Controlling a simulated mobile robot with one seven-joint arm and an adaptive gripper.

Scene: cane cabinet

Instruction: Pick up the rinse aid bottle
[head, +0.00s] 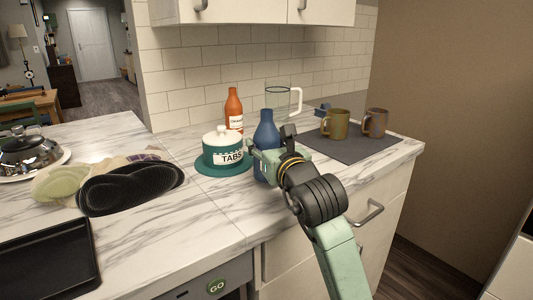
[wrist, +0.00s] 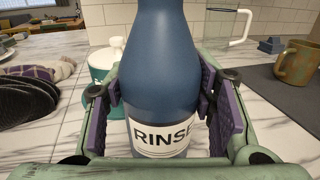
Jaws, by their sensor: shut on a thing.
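The rinse aid bottle (head: 266,138) is dark blue with a narrow neck and stands upright over the marble counter in the head view. In the wrist view the bottle (wrist: 163,75) fills the middle, with a white label reading "RINSE". My gripper (wrist: 160,95) has its purple pads on both sides of the bottle and is shut on it. In the head view my gripper (head: 268,160) reaches the bottle from the right and partly covers it. I cannot tell whether the bottle's base touches the counter.
A white and teal TABS jar (head: 222,147) stands close left of the bottle. An orange bottle (head: 233,108) and a glass pitcher (head: 283,103) are behind. Two mugs (head: 336,123) stand on a grey mat (head: 350,148) to the right. Oven mitts (head: 130,186) lie left.

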